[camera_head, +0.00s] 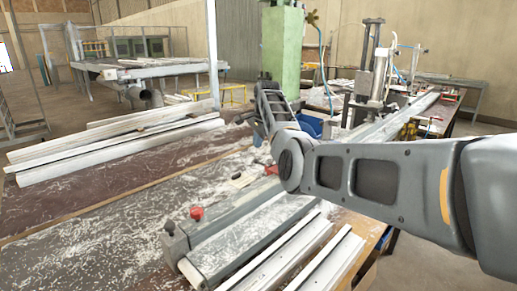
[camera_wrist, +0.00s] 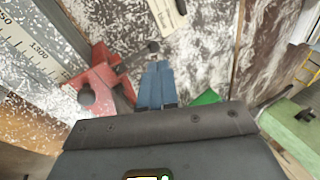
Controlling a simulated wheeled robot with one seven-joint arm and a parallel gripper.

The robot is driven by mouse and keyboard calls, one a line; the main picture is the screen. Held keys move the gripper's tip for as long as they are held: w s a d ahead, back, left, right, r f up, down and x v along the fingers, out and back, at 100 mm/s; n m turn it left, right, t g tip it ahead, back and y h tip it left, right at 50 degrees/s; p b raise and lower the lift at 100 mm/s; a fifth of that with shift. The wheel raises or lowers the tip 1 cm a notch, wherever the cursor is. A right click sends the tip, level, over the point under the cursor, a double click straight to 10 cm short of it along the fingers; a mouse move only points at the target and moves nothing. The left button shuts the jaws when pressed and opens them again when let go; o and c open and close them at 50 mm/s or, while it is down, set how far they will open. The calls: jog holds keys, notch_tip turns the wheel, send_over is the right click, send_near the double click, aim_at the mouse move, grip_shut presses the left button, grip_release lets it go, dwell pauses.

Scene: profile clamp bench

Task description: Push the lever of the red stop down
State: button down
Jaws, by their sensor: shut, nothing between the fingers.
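The red stop (camera_wrist: 97,82) is at left centre in the wrist view, beside a grey rail with a printed scale (camera_wrist: 35,45). A grey lever (camera_wrist: 132,57) extends from it to the right and ends in a dark knob (camera_wrist: 153,46). My gripper (camera_wrist: 156,66) is shut and empty; its blue fingers lie side by side, with their tips just below the knob in the picture. I cannot tell whether they touch the lever. In the head view a small red part, apparently the stop (camera_head: 271,170), shows beside my arm; its lever cannot be made out.
A red knob (camera_head: 197,213) stands on the near end of the clamp bench. White profiles (camera_head: 120,150) lie on the table at left, others at front right. A green column (camera_head: 282,50) rises behind my arm. A pale wooden strip (camera_wrist: 167,15) lies beyond the lever.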

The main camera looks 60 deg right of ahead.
notch_tip(320, 180, up, 7)
jog(key=a+b, duration=0.1)
jog(key=shift+f, duration=0.15)
dwell(0.7)
